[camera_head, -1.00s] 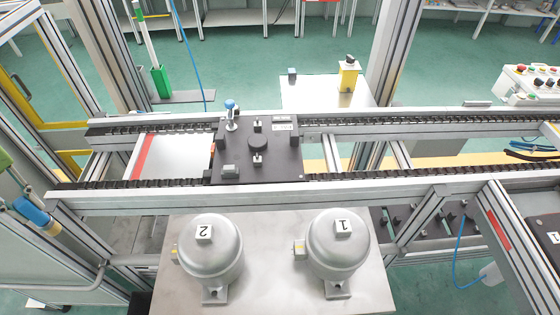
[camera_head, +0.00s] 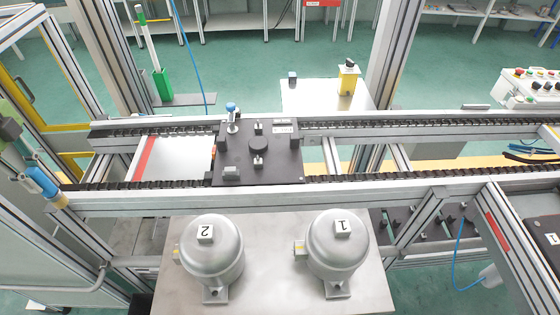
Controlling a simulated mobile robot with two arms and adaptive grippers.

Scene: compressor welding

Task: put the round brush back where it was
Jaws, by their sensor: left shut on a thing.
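The round brush (camera_head: 42,183) is at the left edge of the head view, with a blue body and a tan end pointing down and to the right. My left gripper (camera_head: 10,128) shows only in part at the left edge, dark and greenish, shut on the brush's upper end. The brush is held tilted, and its tan end appears in front of the left end of the conveyor's near rail (camera_head: 130,198). I cannot tell whether it touches the rail. My right gripper is not in view.
A black fixture plate (camera_head: 285,157) with a blue-topped knob (camera_head: 231,108) sits on the conveyor. Two grey compressors, marked 2 (camera_head: 211,255) and 1 (camera_head: 340,250), stand on a metal table (camera_head: 275,290) in front. A yellow box (camera_head: 348,80) stands behind on a small plate (camera_head: 312,92).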

